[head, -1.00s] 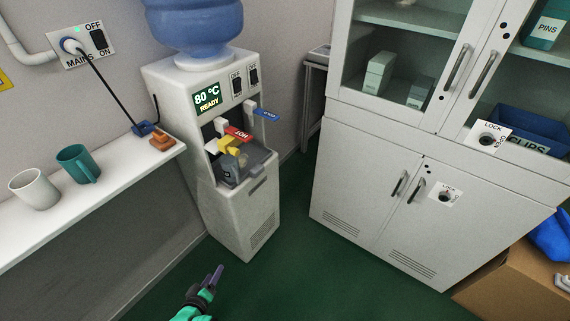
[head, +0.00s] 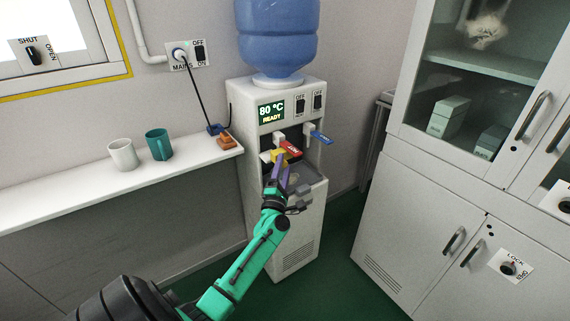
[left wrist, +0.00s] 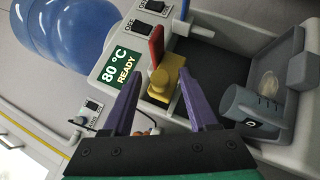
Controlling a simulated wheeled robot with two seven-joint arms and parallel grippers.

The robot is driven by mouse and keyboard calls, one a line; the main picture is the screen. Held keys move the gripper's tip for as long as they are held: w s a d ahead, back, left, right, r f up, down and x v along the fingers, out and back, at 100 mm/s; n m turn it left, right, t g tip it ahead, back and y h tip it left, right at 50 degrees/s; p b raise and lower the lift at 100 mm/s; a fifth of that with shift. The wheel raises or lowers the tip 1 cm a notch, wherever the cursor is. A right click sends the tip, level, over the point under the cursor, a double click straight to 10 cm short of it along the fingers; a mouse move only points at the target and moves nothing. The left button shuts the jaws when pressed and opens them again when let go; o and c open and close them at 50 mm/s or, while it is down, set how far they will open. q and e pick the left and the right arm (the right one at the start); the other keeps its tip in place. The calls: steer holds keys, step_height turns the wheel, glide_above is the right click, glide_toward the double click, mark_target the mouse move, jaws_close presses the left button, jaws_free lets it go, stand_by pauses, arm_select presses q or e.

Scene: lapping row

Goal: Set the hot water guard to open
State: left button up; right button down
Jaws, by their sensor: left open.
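The water dispenser (head: 250,165) stands against the wall, its display reading 80 °C READY. The yellow hot water guard (head: 279,156) sits at the red hot lever (head: 291,148). In the left wrist view the guard (left wrist: 168,80) shows as a yellow block with a round knob, beside the upright red lever (left wrist: 156,45). My left gripper (head: 277,171) is in front of the dispenser. In the left wrist view its purple fingers (left wrist: 160,78) are apart, one on each side of the guard; I cannot tell whether they touch it. My right gripper is not in view.
The blue lever (head: 320,137) is right of the red one. A grey cup (left wrist: 250,108) stands in the dispenser bay, close to one finger. A shelf (head: 60,195) with two mugs is at left. White cabinets (head: 415,220) stand at right.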

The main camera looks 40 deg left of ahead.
arm_select(q)
steer(key=shift+w+a+r, duration=0.2)
steer(key=shift+w+a, duration=0.1)
steer(key=shift+w, duration=0.25)
jaws_close()
stand_by(1.0)
